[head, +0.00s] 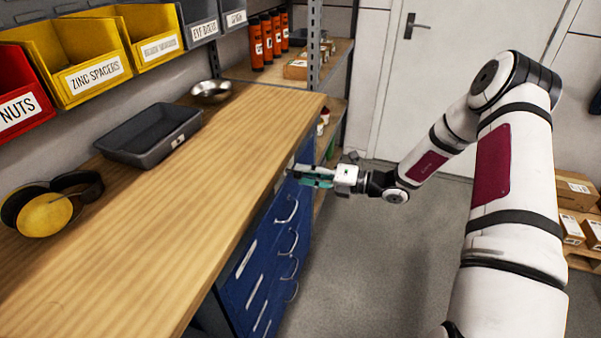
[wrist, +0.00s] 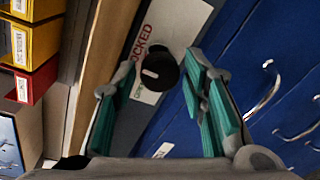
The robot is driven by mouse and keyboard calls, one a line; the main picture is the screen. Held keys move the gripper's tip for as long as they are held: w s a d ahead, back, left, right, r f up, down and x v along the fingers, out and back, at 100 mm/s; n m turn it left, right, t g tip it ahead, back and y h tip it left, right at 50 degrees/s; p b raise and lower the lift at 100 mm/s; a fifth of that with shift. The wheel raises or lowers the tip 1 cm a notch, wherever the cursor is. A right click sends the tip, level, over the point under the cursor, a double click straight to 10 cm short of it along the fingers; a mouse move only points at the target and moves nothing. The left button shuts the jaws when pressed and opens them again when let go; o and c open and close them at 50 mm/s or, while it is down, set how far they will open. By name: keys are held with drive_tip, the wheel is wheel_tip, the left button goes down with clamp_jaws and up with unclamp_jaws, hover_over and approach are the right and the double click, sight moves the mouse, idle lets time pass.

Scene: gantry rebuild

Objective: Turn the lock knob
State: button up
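The lock knob (wrist: 163,66) is a round black knob with a short white mark on its face. It sits on a white label plate (wrist: 185,18) with red lettering that reads "...OCKED", on the front of the blue drawer cabinet (wrist: 240,60). My gripper (wrist: 153,84) is open, with one teal finger pad to each side of the knob in the wrist view. Whether either finger touches the knob I cannot tell. In the head view my gripper (head: 303,175) is at the cabinet front, just under the bench's right edge, and the knob itself is hidden.
The wooden workbench (head: 215,150) overhangs the cabinet (head: 262,260), whose curved drawer handles (head: 288,212) stick out below my gripper. A grey tray (head: 115,150), metal bowl (head: 211,91) and yellow ear defenders (head: 45,214) lie on top. The floor (head: 365,265) right of the cabinet is clear.

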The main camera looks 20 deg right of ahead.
drive_tip(key=v, duration=0.9)
drive_tip(key=shift+s+d, duration=0.25)
drive_tip(key=shift+d, duration=0.05)
drive_tip(key=s+a+r+n+g+h+p, duration=0.25)
drive_tip(key=s+a+r+n+g, duration=0.3)
drive_tip(key=s+r+n, duration=0.35)
drive_tip(key=s+a+r+n+g+h+p, duration=0.1)
drive_tip(key=s+a+r+n+g+h, duration=0.3)
drive_tip(key=s+a+r+n, duration=0.6)
drive_tip(key=s+d+r+n+t+h+p, duration=0.1)
drive_tip(key=s+d+r+n+t+h, duration=0.1)
drive_tip(key=s+r+n, duration=0.3)
drive_tip(key=s+d+r+n+t+h+p, duration=0.1)
drive_tip(key=s+d+r+n+h, duration=0.3)
drive_tip(key=s+n, duration=0.6)
drive_tip(key=shift+s+r+n+t+h+p, duration=0.35)
drive_tip(key=shift+r+n+h, duration=0.35)
drive_tip(key=shift+n, duration=1.3)
drive_tip(key=shift+w, duration=0.1)
